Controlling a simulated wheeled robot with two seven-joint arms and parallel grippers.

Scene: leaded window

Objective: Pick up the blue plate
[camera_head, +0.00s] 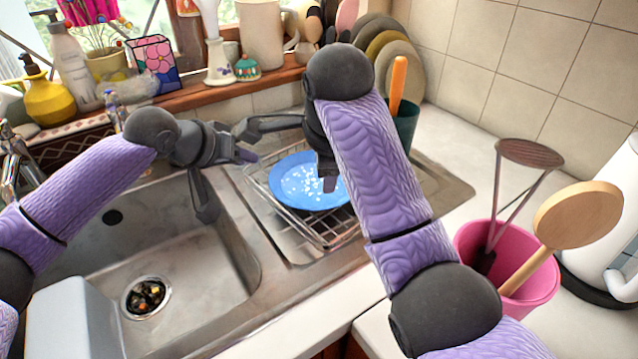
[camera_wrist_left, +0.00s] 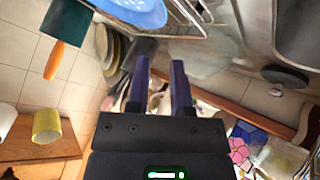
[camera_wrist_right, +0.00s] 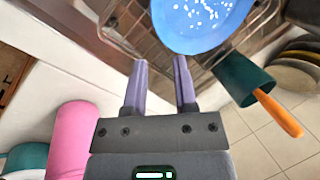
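The blue plate (camera_head: 297,184) with white specks lies in a wire dish rack beside the sink. It also shows at the top of the right wrist view (camera_wrist_right: 205,28), and its edge shows at the top of the left wrist view (camera_wrist_left: 138,10). My right gripper (camera_wrist_right: 160,65) is open and empty, with its fingertips close to the plate's edge; I cannot tell if they touch. In the head view it covers part of the plate. My left gripper (camera_wrist_left: 160,68) is open and empty, above the sink and left of the plate.
The dish rack (camera_head: 322,238) stands on the drainboard right of the sink (camera_head: 215,250). A green holder with an orange handle (camera_head: 398,85) is behind it. A pink utensil pot (camera_head: 470,243) stands at right. Bottles and pots crowd the window sill (camera_head: 205,95).

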